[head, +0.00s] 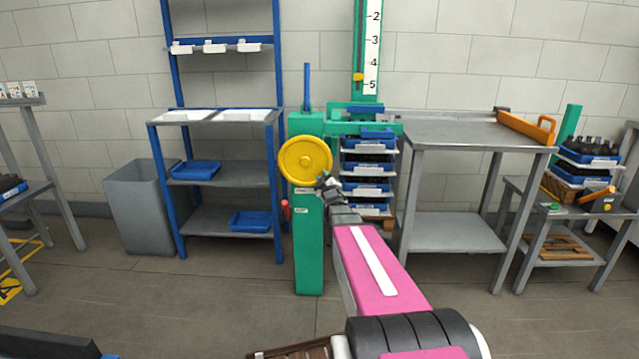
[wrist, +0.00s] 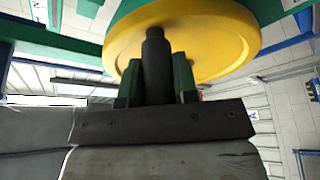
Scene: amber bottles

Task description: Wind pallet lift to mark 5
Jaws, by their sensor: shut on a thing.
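The pallet lift has a green post (head: 308,245) with a yellow handwheel (head: 303,158) on its front. My gripper (head: 327,183) is at the wheel's lower right edge. In the wrist view the gripper (wrist: 157,82) is shut on the wheel's dark handle (wrist: 154,50), with a finger on each side; the yellow wheel (wrist: 220,35) is right behind it. A white scale (head: 374,50) on the green mast shows marks 2 to 5, rising in number downward. The yellow pointer (head: 358,77) is between 4 and 5, nearer 5. A stack of blue trays (head: 367,165) stands behind the post, partly hidden.
A blue shelf rack (head: 222,177) and a grey bin (head: 143,205) stand left of the lift. A grey metal table (head: 455,133) with an orange tool (head: 527,127) on it is at the right. A red knob (head: 285,208) sticks out from the post's left side.

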